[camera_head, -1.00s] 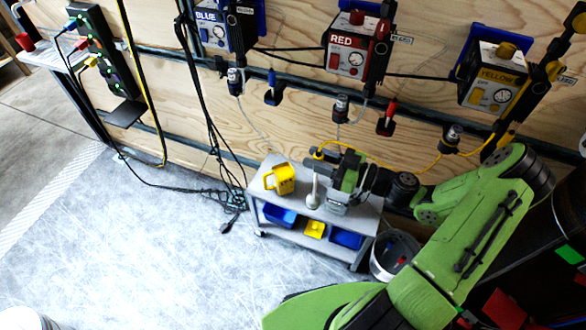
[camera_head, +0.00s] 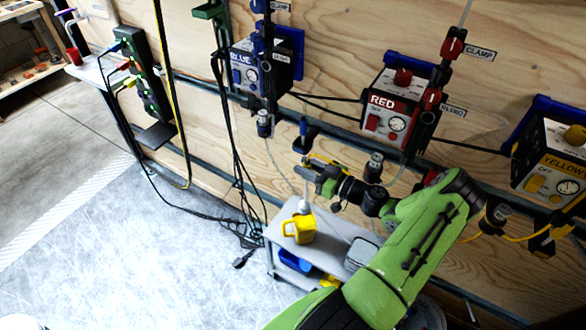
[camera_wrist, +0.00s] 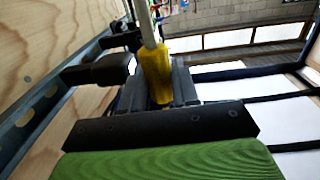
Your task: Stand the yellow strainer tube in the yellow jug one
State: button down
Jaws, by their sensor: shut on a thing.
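The strainer tube shows a yellow part (camera_wrist: 155,72) between my fingers in the wrist view, with a pale rod running up from it. In the head view its pale shaft (camera_head: 306,189) hangs roughly upright below my gripper (camera_head: 308,172), with a wider whitish lower end. My gripper is shut on it; it also shows in the wrist view (camera_wrist: 158,90). The yellow jug (camera_head: 299,231) stands on the grey cart (camera_head: 332,232), its handle to the left. The tube's lower end appears just above or behind the jug's top; I cannot tell whether it is inside.
A grey box (camera_head: 361,252) stands on the cart to the right of the jug. A blue bin (camera_head: 293,261) sits on the lower shelf. The plywood wall behind carries the blue unit (camera_head: 258,70), the red unit (camera_head: 396,105), the yellow unit (camera_head: 555,160) and cables. The floor at left is mostly clear.

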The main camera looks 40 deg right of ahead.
aim_at(306, 201)
jog(key=shift+s+f+b, duration=0.1)
jog(key=shift+f+b, duration=0.4)
jog(key=shift+f, duration=0.35)
notch_tip(306, 201, down, 9)
jog(key=b, duration=0.7)
jog(key=shift+f+b, duration=0.1)
jog(key=shift+b, duration=0.25)
jog(key=shift+f, duration=2.35)
jog(key=c, duration=0.8)
grip_release()
jog(key=shift+o, duration=0.2)
notch_tip(306, 201, up, 10)
jog(key=p, duration=0.4)
jog(key=shift+a, duration=0.1)
